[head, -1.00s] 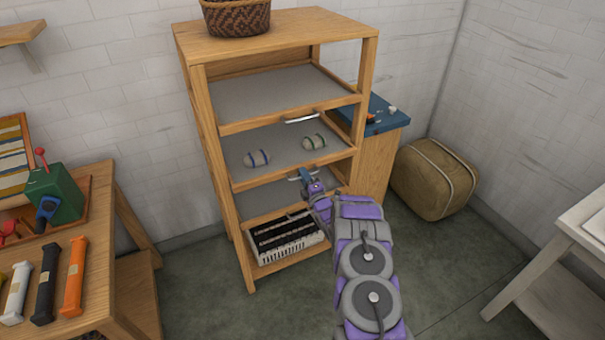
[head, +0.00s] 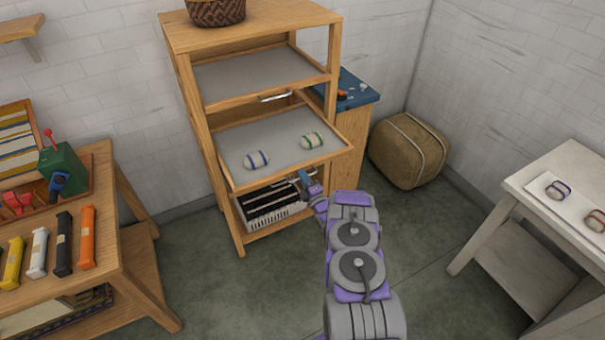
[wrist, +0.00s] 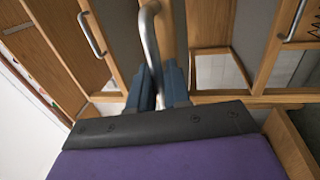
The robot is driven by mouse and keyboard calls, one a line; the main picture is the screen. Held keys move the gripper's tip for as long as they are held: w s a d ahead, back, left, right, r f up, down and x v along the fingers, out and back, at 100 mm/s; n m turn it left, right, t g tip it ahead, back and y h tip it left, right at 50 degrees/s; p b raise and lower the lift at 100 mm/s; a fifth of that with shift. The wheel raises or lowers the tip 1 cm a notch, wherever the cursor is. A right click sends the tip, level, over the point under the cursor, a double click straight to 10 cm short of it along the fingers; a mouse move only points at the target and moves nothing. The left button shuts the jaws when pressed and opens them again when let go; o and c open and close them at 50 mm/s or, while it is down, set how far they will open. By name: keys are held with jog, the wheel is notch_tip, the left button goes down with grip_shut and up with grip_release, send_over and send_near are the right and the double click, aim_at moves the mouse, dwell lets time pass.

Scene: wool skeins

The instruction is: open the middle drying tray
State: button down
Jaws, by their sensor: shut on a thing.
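The middle drying tray (head: 283,148) is grey with a wooden rim and stands out from the wooden rack (head: 208,130), partly pulled open. Two pale skeins lie on it, one with blue bands (head: 256,160) and one with green bands (head: 312,141). My gripper (head: 310,184) is at the tray's front edge, shut on its metal handle. The wrist view shows this handle (wrist: 150,45) between the blue fingers (wrist: 160,85). The top tray (head: 262,76) is in the rack, with its handle (head: 275,97) free. The bottom tray is mostly hidden below the middle one.
A white slatted crate (head: 270,208) sits low in the rack. A blue-topped cabinet (head: 355,90) and a tan bale (head: 408,150) stand to the right. A white table (head: 520,183) is at far right, a wooden bench (head: 115,240) at left. The floor between is clear.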

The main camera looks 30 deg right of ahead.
jog(key=shift+s+a+f, duration=0.1)
jog(key=shift+s+f, duration=0.15)
jog(key=shift+s, duration=0.2)
jog(key=c, duration=1.3)
grip_release()
jog(key=shift+w, duration=0.15)
jog(key=shift+r, duration=0.1)
jog(key=s+f+p, duration=0.1)
jog(key=s, duration=0.4)
jog(key=s+f+p, duration=0.1)
jog(key=s+p, duration=0.1)
jog(key=s, duration=0.4)
jog(key=s+d+f+p, duration=0.1)
jog(key=s, duration=0.5)
jog(key=shift+f+p, duration=0.2)
jog(key=shift+p, duration=0.1)
jog(key=shift+a, duration=0.1)
